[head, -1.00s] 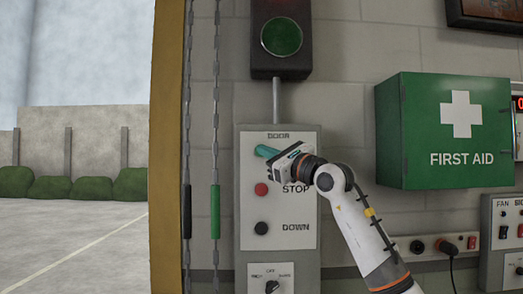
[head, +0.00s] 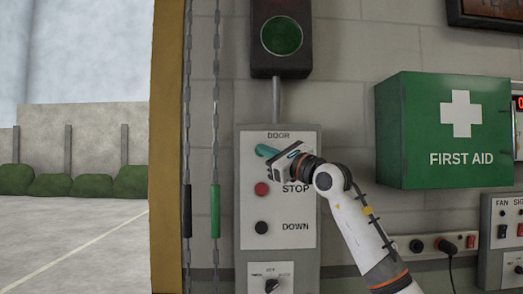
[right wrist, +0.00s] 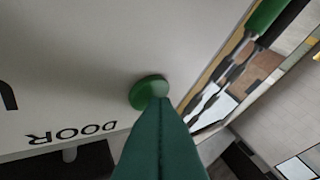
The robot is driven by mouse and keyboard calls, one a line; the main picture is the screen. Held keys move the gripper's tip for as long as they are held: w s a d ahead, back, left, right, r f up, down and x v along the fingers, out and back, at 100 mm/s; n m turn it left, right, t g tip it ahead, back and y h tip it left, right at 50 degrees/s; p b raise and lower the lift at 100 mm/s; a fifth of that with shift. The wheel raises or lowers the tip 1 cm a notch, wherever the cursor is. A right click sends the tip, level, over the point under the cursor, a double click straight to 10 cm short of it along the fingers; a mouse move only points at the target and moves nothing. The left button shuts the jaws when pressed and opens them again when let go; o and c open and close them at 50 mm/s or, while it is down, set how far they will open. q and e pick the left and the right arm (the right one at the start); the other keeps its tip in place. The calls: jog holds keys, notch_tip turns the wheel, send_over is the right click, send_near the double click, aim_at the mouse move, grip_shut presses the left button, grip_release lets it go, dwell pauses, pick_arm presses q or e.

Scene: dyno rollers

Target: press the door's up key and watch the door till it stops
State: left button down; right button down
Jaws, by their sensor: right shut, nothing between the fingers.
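The door control panel (head: 305,140) is on the wall, with a red STOP key (head: 262,189) and a black DOWN key (head: 261,228). The green up key (right wrist: 147,90) shows in the right wrist view; in the head view my gripper covers its place. My right gripper (head: 265,151) is shut and empty, its teal fingertips at the upper part of the panel. In the right wrist view the fingertips (right wrist: 161,101) overlap the up key's edge; I cannot tell whether they touch it. The doorway at left shows open yard; no door leaf is visible. My left gripper is out of view.
A signal lamp box (head: 281,38) is above the panel. Chains with a green grip (head: 215,211) and a black grip hang left of it, beside the yellow door post (head: 166,150). A green first aid cabinet (head: 443,130) and a socket strip (head: 440,245) are at right.

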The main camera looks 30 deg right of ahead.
dwell(0.3)
jog(key=shift+s+a+b, duration=0.4)
jog(key=shift+s+b, duration=0.15)
jog(key=shift+s, duration=0.1)
jog(key=s+a+b, duration=0.1)
jog(key=s+b, duration=0.1)
jog(key=s+a+b, duration=0.1)
jog(key=s, duration=0.1)
jog(key=shift+s+a, duration=0.1)
jog(key=shift+a, duration=0.2)
dwell(0.4)
